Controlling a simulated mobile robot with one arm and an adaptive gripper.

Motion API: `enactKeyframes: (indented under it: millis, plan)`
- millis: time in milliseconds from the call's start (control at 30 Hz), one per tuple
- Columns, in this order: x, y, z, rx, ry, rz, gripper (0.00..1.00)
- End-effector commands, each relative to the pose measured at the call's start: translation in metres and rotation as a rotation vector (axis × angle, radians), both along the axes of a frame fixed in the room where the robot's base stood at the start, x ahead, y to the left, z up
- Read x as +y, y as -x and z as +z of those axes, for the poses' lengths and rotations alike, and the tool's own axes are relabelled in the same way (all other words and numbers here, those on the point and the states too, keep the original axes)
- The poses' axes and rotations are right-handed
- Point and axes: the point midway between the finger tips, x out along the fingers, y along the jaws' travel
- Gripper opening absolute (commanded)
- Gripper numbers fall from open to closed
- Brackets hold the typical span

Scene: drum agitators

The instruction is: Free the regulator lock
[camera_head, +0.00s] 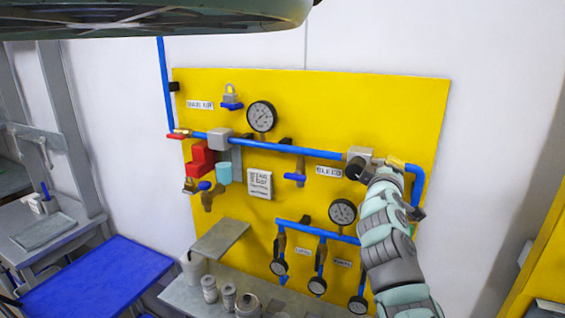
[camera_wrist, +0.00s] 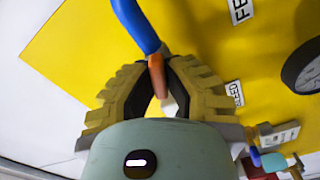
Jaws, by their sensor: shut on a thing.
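My gripper (camera_head: 398,166) is at the upper right of the yellow panel, close to the blue pipe's right bend. A grey block with a dark round front, likely the regulator (camera_head: 360,154), sits just left of it. In the wrist view the ribbed fingers of my gripper (camera_wrist: 160,72) are shut on a small orange-brown part (camera_wrist: 157,76) at the end of a blue pipe or lever. I cannot tell whether this part is the regulator lock. The fingers and wrist hide much of the area around it.
A grey shelf (camera_head: 180,294) with cylinders and a blue table (camera_head: 98,283) stand below left.

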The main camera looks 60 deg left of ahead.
Motion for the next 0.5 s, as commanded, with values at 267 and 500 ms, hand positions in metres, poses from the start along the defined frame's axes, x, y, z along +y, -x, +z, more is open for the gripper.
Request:
enactKeyframes:
  millis: [267, 500]
  plan:
    - [0.0004, 0.0005, -0.002, -0.112, 0.191, 0.0, 0.0]
    - [0.0005, 0.0006, -0.0024, -0.176, 0.293, 0.0, 0.0]
